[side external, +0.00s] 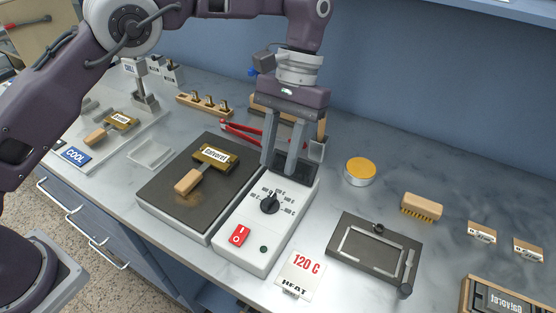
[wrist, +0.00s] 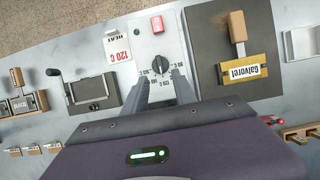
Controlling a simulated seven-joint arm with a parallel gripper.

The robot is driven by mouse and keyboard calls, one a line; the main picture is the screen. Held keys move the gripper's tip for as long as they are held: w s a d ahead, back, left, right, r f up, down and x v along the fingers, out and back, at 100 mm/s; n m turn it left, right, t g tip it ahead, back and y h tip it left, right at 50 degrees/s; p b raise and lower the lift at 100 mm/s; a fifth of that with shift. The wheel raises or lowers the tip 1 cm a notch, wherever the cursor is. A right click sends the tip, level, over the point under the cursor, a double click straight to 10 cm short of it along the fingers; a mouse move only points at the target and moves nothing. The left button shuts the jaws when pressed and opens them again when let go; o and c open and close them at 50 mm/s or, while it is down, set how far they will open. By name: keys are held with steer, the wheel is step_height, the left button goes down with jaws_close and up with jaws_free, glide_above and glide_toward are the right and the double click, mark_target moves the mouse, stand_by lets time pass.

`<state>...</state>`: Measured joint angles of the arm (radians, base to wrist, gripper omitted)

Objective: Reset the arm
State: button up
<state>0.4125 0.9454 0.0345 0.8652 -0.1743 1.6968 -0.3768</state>
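My gripper (side external: 284,160) is above the back end of the white hot plate control box (side external: 254,232). Its two grey fingers point down and stand apart, with nothing between them. In the wrist view my gripper (wrist: 160,92) shows the same gap, with the dial (wrist: 158,64) of the control box just beyond the fingertips. A brass stamp with a wooden handle, labelled Galvorel (side external: 213,156), lies on the dark hot plate (side external: 163,208). It also shows in the wrist view (wrist: 243,73). The red power switch (side external: 239,235) is at the front of the box.
A red-handled tool (side external: 240,131) and a wooden rack lie behind the box. A yellow-topped tin (side external: 360,171), a brush (side external: 421,207) and a dark framed plate (side external: 374,247) are to the right. A "120 C HEAT" card (side external: 301,272) stands in front.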

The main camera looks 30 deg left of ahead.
steer(key=shift+r, duration=0.1)
steer(key=s+a+r+t+h, duration=0.1)
steer(key=s+a+r+t, duration=0.2)
steer(key=s+a+r, duration=0.3)
steer(key=s+a+r+t, duration=0.3)
steer(key=s+a+r, duration=0.1)
steer(key=a+r, duration=0.45)
steer(key=s+a+f+t, duration=0.2)
steer(key=s+a, duration=0.1)
steer(key=s, duration=0.3)
steer(key=s+a+f+t+y, duration=0.1)
steer(key=s+a+f+t, duration=0.1)
steer(key=s, duration=0.5)
steer(key=shift+s+a, duration=0.3)
steer(key=shift+a, duration=0.15)
